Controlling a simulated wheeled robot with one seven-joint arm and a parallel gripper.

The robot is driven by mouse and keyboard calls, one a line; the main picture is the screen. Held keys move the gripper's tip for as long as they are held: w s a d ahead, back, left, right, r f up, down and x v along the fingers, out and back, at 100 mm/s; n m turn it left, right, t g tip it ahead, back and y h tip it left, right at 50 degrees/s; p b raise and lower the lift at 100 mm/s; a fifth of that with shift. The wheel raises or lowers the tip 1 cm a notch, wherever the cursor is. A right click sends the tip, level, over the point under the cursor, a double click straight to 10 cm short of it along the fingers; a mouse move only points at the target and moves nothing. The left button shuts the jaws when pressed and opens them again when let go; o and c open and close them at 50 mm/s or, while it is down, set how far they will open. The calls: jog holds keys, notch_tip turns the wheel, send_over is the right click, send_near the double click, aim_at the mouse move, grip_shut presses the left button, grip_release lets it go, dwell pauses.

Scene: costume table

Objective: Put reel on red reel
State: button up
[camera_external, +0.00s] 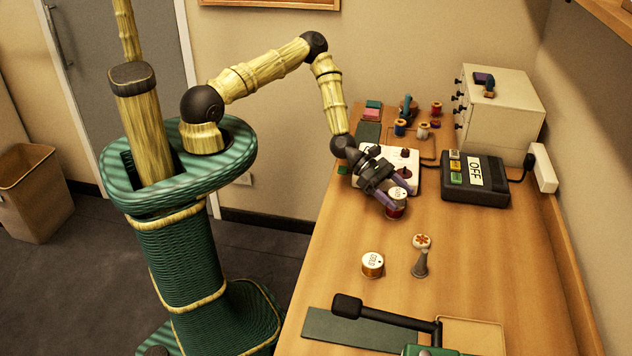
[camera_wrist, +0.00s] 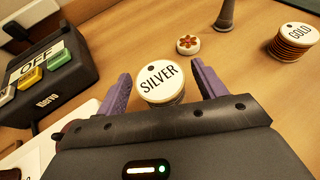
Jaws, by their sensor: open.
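A reel with a white cap marked SILVER (camera_external: 398,193) stands upright on the table; it also shows in the wrist view (camera_wrist: 161,78). In the external view a dark red part (camera_external: 394,212) shows directly below it, seemingly a red reel under it; the contact is too small to judge. My gripper (camera_external: 390,196) is open, its purple fingers either side of the SILVER reel, with gaps visible in the wrist view (camera_wrist: 163,88). A smaller red reel (camera_external: 437,107) stands at the back. A GOLD reel (camera_external: 372,264) stands nearer the front, also in the wrist view (camera_wrist: 292,43).
A black OFF box with coloured buttons (camera_external: 474,180) and a cream drawer cabinet (camera_external: 500,118) stand at right. A grey cone with a flower-topped piece (camera_external: 420,262) beside it is near the GOLD reel. Blue (camera_external: 399,127) and white (camera_external: 423,131) reels stand behind.

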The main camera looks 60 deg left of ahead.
jog(key=b+v, duration=0.1)
jog(key=v, duration=0.9)
jog(key=shift+b, duration=0.3)
jog(key=s+a+r+m+g+y+p, duration=0.1)
jog(key=s+a+r+m+y+p, duration=0.15)
jog(key=a+m+y, duration=0.35)
jog(key=s+a+r+m+g+y+p, duration=0.1)
jog(key=a+r+m+g+y+p, duration=0.2)
jog(key=a+m, duration=0.5)
jog(key=s+a+r+m+t+y+p, duration=0.1)
jog(key=s+a+r+m+y+p, duration=0.1)
jog(key=a+r, duration=0.3)
jog(key=s+a+r+m+t+y+p, duration=0.1)
jog(key=s+a+r+m+p, duration=0.2)
jog(key=r, duration=1)
jog(key=a+m, duration=0.2)
jog(key=shift+a+r+m+y+p, duration=0.15)
jog(key=shift+r+m+y+p, duration=0.15)
jog(key=shift+y+p, duration=0.1)
